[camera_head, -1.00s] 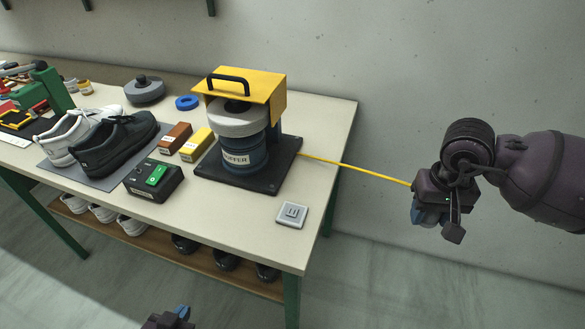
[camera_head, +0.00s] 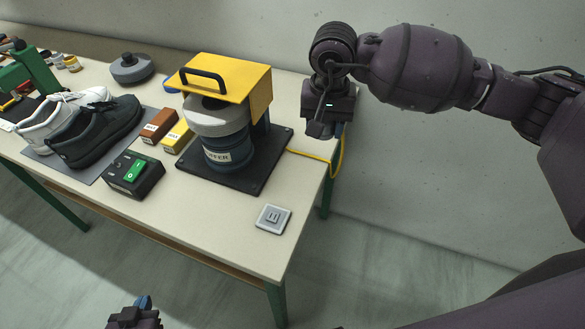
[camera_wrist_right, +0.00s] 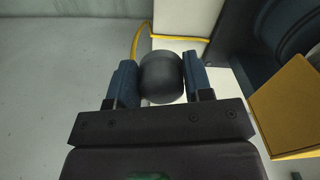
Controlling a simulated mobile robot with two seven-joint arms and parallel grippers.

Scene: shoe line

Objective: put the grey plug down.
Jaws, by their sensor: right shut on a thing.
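The grey plug (camera_wrist_right: 162,76) is a dark rounded body between the fingers of my right gripper (camera_wrist_right: 163,84) in the right wrist view. The yellow cord (camera_wrist_right: 137,38) runs from near it to the buffer machine. In the head view my right gripper (camera_head: 328,130) is at the table's right edge, right of the buffer, and the plug is hidden there. Whether the plug touches the table cannot be told. My left gripper (camera_head: 138,308) shows only partly at the bottom edge, in front of the table, and its jaws are unclear.
The buffer (camera_head: 222,153) with its yellow hood (camera_head: 235,80) stands on a dark base (camera_head: 240,180). A square grey socket plate (camera_head: 273,218) lies near the front right corner. A switch box (camera_head: 134,175), shoes (camera_head: 90,134) and two small boxes stand left. Bare tabletop (camera_head: 215,215) lies in front.

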